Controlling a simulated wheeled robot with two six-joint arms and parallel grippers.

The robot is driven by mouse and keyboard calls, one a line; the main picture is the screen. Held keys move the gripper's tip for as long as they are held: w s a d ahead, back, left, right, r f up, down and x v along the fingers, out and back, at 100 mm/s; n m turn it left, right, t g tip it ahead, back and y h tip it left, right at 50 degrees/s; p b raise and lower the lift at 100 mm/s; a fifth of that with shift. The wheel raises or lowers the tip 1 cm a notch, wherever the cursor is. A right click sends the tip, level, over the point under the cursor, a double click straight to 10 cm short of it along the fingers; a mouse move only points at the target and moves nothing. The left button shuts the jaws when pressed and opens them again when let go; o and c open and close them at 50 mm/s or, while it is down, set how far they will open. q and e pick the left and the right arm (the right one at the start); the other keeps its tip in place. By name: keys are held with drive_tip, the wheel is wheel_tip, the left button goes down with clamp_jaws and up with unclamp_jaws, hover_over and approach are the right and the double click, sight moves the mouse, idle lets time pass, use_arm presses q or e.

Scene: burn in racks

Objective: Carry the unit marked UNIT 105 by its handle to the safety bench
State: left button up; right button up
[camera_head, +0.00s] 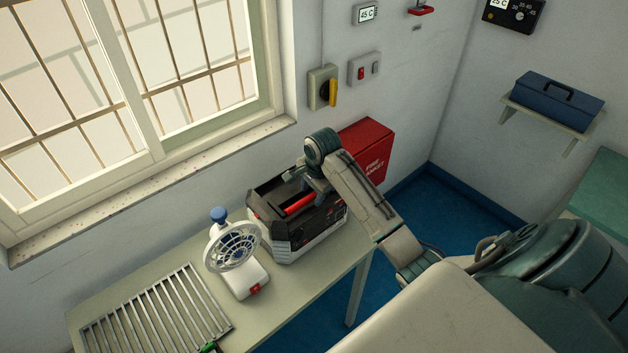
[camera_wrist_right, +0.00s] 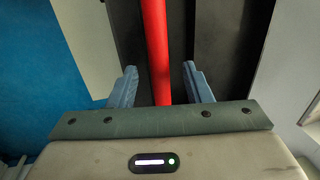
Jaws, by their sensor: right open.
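A black and grey unit (camera_head: 320,222) with a red handle (camera_head: 300,205) stands on the table by the window. I cannot read a unit number on it. My right gripper (camera_head: 297,178) is over the top of the unit, pointing down. In the right wrist view the gripper (camera_wrist_right: 159,85) is open. The red handle (camera_wrist_right: 157,45) runs between its two blue fingers, with a gap on both sides. How deep the handle sits between them is hard to tell. The dark top of the unit (camera_wrist_right: 210,45) lies behind it. My left gripper is not in view.
A small white fan (camera_head: 235,250) stands close to the unit's left on the table (camera_head: 325,275). A metal rack (camera_head: 155,315) lies farther left. A red fire blanket box (camera_head: 368,148) is on the wall behind. A blue toolbox (camera_head: 557,100) sits on a shelf at right.

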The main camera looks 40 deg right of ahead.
drive_tip(key=shift+w+f, duration=0.1)
drive_tip(key=shift+f, duration=0.3)
